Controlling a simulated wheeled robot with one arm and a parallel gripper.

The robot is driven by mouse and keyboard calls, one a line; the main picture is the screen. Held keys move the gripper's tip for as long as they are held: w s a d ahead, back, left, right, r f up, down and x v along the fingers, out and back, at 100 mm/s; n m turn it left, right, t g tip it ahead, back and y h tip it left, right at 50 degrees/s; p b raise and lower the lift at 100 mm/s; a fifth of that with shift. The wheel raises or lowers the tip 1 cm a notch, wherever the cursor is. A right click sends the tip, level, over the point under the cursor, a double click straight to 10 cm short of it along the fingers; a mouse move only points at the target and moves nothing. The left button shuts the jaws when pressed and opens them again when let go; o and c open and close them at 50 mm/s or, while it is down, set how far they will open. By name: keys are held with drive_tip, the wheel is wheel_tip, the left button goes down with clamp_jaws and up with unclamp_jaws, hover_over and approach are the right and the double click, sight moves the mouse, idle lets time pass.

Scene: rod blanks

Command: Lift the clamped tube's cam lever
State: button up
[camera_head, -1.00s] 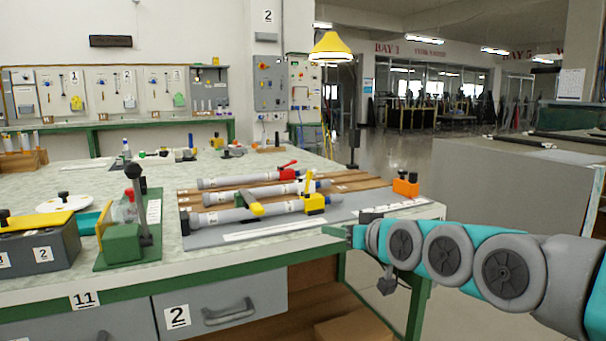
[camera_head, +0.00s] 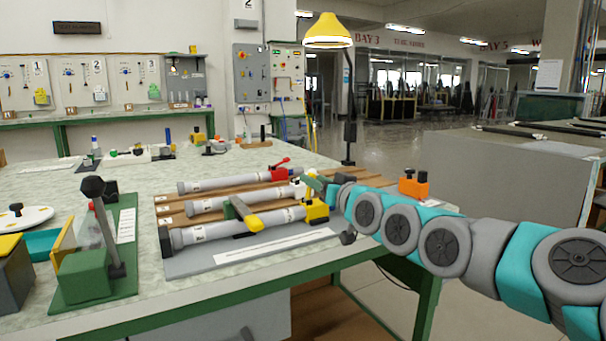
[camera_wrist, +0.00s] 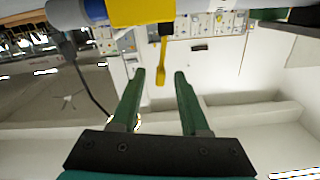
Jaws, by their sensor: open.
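The front grey tube (camera_head: 200,231) lies on the rack with a green and yellow clamp (camera_head: 250,221) across its middle. A yellow block (camera_head: 316,211) sits at its right end, with a thin yellow cam lever (camera_head: 308,190) standing up from it. My gripper (camera_head: 312,180) is at that end, near the lever's top, partly overlapping it. In the wrist view, which looks upside down, the yellow block (camera_wrist: 140,12) is at the top and the lever (camera_wrist: 162,60) points down towards the gap between my open green fingers (camera_wrist: 160,80). The lever looks beyond the fingertips, not gripped.
Behind it lie a middle tube (camera_head: 215,203) and a back tube (camera_head: 225,184) with a red lever (camera_head: 280,162). An orange block (camera_head: 413,187) stands right of the rack. A green fixture with an upright handle (camera_head: 97,240) stands at left. A yellow lamp (camera_head: 328,32) stands behind.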

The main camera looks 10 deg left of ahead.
drive_tip(key=shift+p+x, duration=0.35)
drive_tip(key=shift+x, duration=2.35)
clamp_jaws()
